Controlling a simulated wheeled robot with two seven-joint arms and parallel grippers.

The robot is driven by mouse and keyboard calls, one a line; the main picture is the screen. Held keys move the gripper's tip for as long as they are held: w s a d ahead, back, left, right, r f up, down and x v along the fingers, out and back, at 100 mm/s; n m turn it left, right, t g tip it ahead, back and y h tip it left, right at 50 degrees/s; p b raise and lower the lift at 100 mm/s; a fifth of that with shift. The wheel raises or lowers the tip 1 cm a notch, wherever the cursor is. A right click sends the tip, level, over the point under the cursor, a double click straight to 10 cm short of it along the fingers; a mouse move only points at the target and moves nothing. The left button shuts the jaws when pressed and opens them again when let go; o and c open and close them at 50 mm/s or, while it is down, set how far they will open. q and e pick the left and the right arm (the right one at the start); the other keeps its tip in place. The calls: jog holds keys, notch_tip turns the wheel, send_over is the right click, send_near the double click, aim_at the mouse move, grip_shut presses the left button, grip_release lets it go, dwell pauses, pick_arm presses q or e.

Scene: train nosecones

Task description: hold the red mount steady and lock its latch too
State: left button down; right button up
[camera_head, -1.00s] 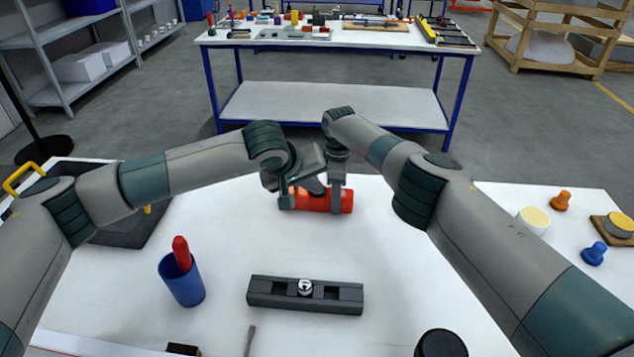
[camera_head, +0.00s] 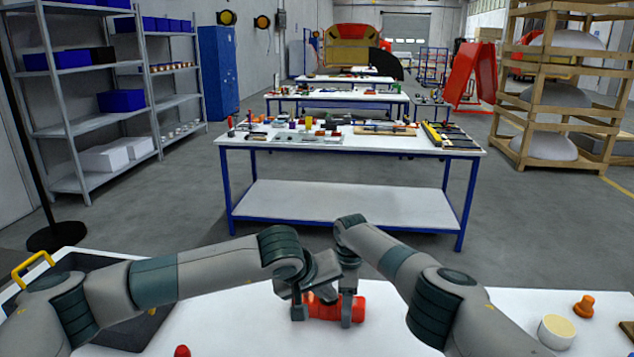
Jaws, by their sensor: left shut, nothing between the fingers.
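The red mount (camera_head: 325,308) is a red-orange cylinder lying on its side on the white table near the bottom of the head view. My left gripper (camera_head: 299,311) is shut with nothing between its fingers, at the left end of the mount; whether it touches the mount I cannot tell. My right gripper (camera_head: 347,312) points down at the right part of the mount, with a finger in front of it; whether it is closed on the mount I cannot tell. The latch cannot be made out behind my grippers.
The white table (camera_head: 230,325) is partly cut off below. A dark tray (camera_head: 140,335) with a yellow handle is at left. A red tip (camera_head: 182,351) shows at the bottom edge. An orange knob (camera_head: 584,306) and a cream round piece (camera_head: 556,331) are at right. Another workbench (camera_head: 350,140) stands beyond.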

jog(key=shift+r, duration=0.15)
notch_tip(320, 180, up, 12)
dwell(0.6)
jog(key=shift+a+f, duration=0.1)
jog(key=shift+f, duration=0.1)
